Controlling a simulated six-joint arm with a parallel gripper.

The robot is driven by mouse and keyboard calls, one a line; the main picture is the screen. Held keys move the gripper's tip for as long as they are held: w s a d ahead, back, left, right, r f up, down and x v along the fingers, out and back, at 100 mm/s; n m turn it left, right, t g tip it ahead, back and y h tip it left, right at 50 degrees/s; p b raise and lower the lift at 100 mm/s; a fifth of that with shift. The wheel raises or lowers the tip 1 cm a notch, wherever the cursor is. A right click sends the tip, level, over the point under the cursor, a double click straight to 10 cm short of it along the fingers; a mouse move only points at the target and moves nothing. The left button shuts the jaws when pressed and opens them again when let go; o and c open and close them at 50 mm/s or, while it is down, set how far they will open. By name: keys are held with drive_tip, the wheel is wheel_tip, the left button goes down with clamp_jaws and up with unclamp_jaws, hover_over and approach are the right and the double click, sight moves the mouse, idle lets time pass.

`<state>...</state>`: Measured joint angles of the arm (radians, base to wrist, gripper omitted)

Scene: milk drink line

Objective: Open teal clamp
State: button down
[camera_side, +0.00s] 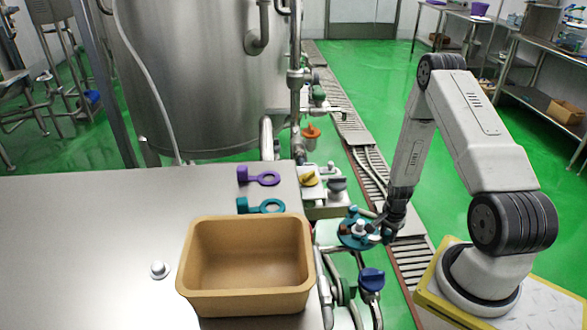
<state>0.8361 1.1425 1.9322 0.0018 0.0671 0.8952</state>
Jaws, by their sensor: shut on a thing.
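The teal clamp (350,240) sits around a pipe joint to the right of the steel table. A small red and white part shows in its middle. My gripper (384,233) reaches down from the right and is shut on the clamp's right side. The fingertips are small and partly hidden, so the exact grip point is hard to see.
A tan bin (246,307) stands empty on the steel table (80,250). Behind it lie a teal ring piece (267,206) and a purple ring piece (264,179). Yellow (309,179) and blue (371,279) valve handles stand on nearby pipework.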

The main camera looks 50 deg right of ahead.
sight(387, 242)
drive_tip(key=a+m, duration=0.1)
drive_tip(key=s+a+m, duration=0.1)
drive_tip(key=m, duration=0.1)
drive_tip(key=shift+m, duration=0.3)
drive_tip(key=shift+s+a+m, duration=0.15)
drive_tip(key=shift+a+m, duration=0.4)
drive_tip(key=shift+m, duration=0.45)
drive_tip(key=c, duration=0.7)
unclamp_jaws()
drive_tip(key=shift+o, duration=0.2)
drive_tip(key=shift+r, duration=0.1)
wheel_tip(387, 242, up, 8)
